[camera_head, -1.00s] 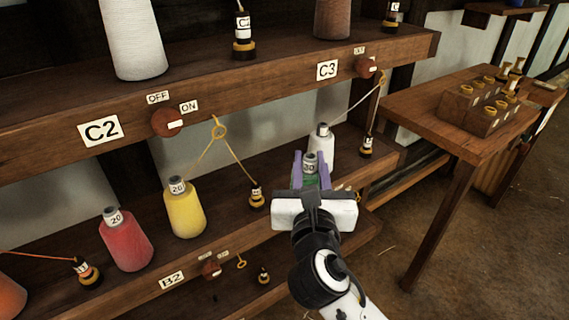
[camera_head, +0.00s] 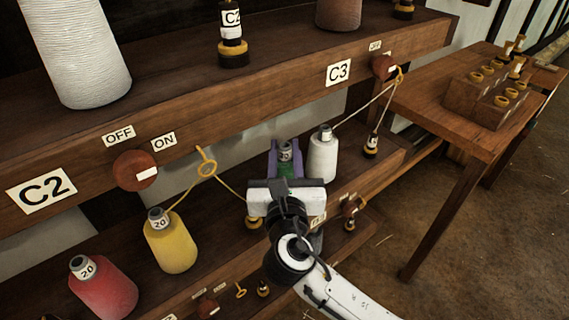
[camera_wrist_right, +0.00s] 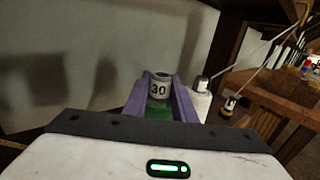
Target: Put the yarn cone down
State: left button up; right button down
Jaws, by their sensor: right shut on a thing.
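My right gripper (camera_head: 285,158) is shut on a green yarn cone with a grey top marked 30 (camera_head: 285,147). The cone's top shows between the purple fingers, also in the right wrist view (camera_wrist_right: 159,88); the gripper hides its base. I cannot tell whether it touches the middle shelf (camera_head: 222,228). A white cone (camera_head: 323,160) stands close on the right, apart from the fingers. A yellow cone marked 20 (camera_head: 171,245) and a red cone marked 20 (camera_head: 104,292) stand upright to the left. My left gripper is not in view.
The upper shelf beam carries the C2 sign (camera_head: 41,191), a round switch (camera_head: 135,170) and the C3 sign (camera_head: 339,72). A yellow ring guide (camera_head: 206,163) with yarn hangs left of my gripper. A bobbin (camera_head: 371,146) hangs at right. A side table (camera_head: 447,118) holds a bobbin block (camera_head: 490,97).

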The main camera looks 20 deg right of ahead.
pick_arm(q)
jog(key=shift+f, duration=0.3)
pick_arm(e)
jog(key=shift+f, duration=1.25)
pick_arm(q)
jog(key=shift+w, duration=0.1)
pick_arm(e)
jog(key=c, duration=1.5)
grip_release()
jog(key=shift+f, duration=0.15)
jog(key=shift+o, duration=0.2)
